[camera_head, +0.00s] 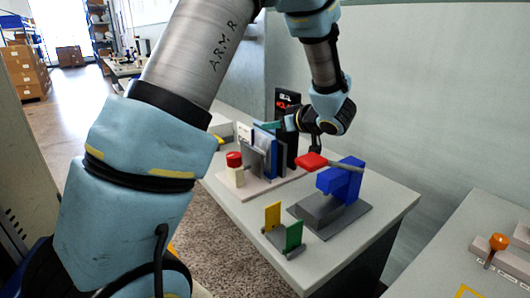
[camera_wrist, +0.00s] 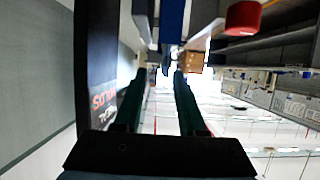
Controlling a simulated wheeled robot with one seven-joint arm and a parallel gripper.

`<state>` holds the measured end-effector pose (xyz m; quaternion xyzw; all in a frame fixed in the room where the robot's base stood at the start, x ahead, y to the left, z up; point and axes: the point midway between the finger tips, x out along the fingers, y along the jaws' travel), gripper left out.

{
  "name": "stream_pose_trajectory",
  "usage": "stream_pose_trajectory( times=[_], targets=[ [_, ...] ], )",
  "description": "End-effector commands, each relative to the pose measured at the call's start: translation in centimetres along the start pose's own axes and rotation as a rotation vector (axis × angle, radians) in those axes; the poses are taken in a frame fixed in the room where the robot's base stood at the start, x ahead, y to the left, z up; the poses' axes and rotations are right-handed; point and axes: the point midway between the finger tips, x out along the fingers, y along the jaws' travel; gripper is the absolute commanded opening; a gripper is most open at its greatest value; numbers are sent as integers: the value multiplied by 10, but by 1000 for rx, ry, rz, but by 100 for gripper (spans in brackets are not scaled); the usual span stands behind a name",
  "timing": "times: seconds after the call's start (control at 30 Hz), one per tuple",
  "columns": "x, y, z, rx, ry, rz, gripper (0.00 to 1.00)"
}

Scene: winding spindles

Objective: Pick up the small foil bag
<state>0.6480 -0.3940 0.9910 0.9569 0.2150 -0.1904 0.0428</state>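I cannot make out a small foil bag in either view. In the head view my gripper (camera_head: 270,126) is beyond my arm, at the upright blue and grey plates (camera_head: 262,150) of a fixture on the table. In the wrist view its two dark green fingers (camera_wrist: 158,78) stand apart, with no held thing visible between them. A blue plate (camera_wrist: 172,20) shows beyond the fingertips, with a red cylinder (camera_wrist: 243,18) to its right. My arm hides part of the table in the head view.
A dark upright panel (camera_head: 287,103) stands close to my gripper. A blue block on a grey base (camera_head: 342,180) with a red paddle (camera_head: 311,160) is to the right. Yellow (camera_head: 273,215) and green (camera_head: 294,235) plates stand in front. The table's right corner (camera_head: 392,200) is bare.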

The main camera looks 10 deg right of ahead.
Motion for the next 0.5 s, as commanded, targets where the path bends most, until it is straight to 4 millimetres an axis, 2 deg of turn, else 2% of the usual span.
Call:
stream_pose_trajectory(
  times=[0.3, 0.5],
  targets=[
    [43, -5, 1, 0, 0, -3, 40],
    [49, -4, 1, -1, 0, 0, 40]
  ],
)
